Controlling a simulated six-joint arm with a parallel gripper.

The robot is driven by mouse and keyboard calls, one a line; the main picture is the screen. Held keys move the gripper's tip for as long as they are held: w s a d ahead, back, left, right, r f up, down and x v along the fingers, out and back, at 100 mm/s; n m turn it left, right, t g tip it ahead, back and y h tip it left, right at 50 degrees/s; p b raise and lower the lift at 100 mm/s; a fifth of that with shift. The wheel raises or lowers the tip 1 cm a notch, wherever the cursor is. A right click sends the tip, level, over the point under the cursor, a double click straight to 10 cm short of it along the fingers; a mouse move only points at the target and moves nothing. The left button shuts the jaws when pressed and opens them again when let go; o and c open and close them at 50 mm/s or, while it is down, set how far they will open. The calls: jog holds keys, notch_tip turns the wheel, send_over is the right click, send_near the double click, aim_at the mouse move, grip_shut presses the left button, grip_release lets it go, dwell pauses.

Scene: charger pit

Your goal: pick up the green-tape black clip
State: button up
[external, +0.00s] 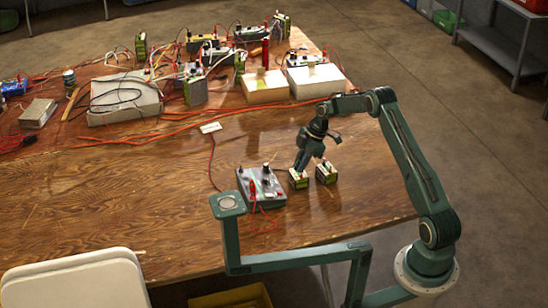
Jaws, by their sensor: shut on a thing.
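My gripper (299,168) points down over the table, with its jaws shut at the top of the left of two small green-and-dark blocks (298,182). What it holds there is tiny and mostly hidden by the fingers; it appears to be the green-tape black clip. I cannot make out the tape or the clip's shape. The second small green block (326,174) stands just to the right, with small light and red parts on top.
A grey box (263,195) with knobs and red leads stands just left of my gripper. A white card (210,128) with a red wire lies farther back. Boxes, batteries and tangled cables crowd the table's back. Bare wood (130,200) is free at left.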

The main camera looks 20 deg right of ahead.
aim_at(301, 159)
notch_tip(301, 159, up, 19)
dwell(0.5)
jog(key=shift+f, duration=0.1)
jog(key=shift+w+m, duration=0.1)
jog(key=shift+m, duration=0.5)
dwell(0.4)
jog(key=w+f+m+t+h, duration=0.1)
jog(key=f+m, duration=0.3)
jog(key=m, duration=0.1)
jog(key=w+f+m+t+h, duration=0.1)
jog(key=f+m+t+h, duration=0.1)
jog(key=f+m, duration=0.2)
jog(key=w+f+m+t+h, duration=0.1)
jog(key=w+f+m, duration=0.1)
jog(key=f+m, duration=0.2)
jog(key=shift+f+m, duration=0.15)
jog(key=shift+m, duration=0.8)
jog(key=shift+f+m, duration=0.15)
jog(key=shift+m, duration=0.8)
jog(key=shift+f, duration=0.25)
jog(key=shift+f, duration=3.15)
jog(key=shift+f, duration=0.1)
